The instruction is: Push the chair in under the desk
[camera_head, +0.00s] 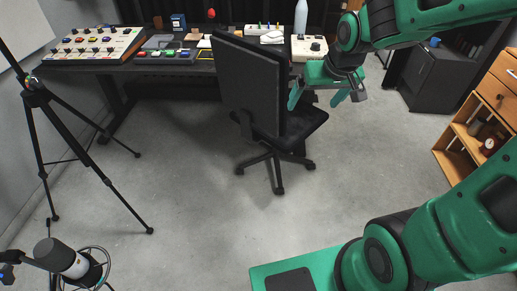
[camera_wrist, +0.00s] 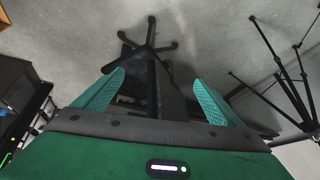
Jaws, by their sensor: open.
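The black office chair (camera_head: 252,85) stands on its wheeled base in front of the desk's right part, its backrest towards the left and its seat (camera_head: 302,122) to the right. The dark desk (camera_head: 185,68) runs along the back. My green gripper (camera_head: 322,103) is open at the chair's right side, close to the seat; I cannot tell whether it touches. In the wrist view my gripper (camera_wrist: 158,92) has its fingers spread wide, with a dark part of the chair (camera_wrist: 165,100) between them and the star base (camera_wrist: 148,42) beyond.
A black tripod (camera_head: 75,125) stands at the left, and a microphone (camera_head: 65,260) at lower left. A wooden shelf (camera_head: 485,125) and a dark cabinet (camera_head: 430,78) are at the right. Control panels (camera_head: 95,45) and a white bottle (camera_head: 301,17) are on the desk. The floor left of the chair is clear.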

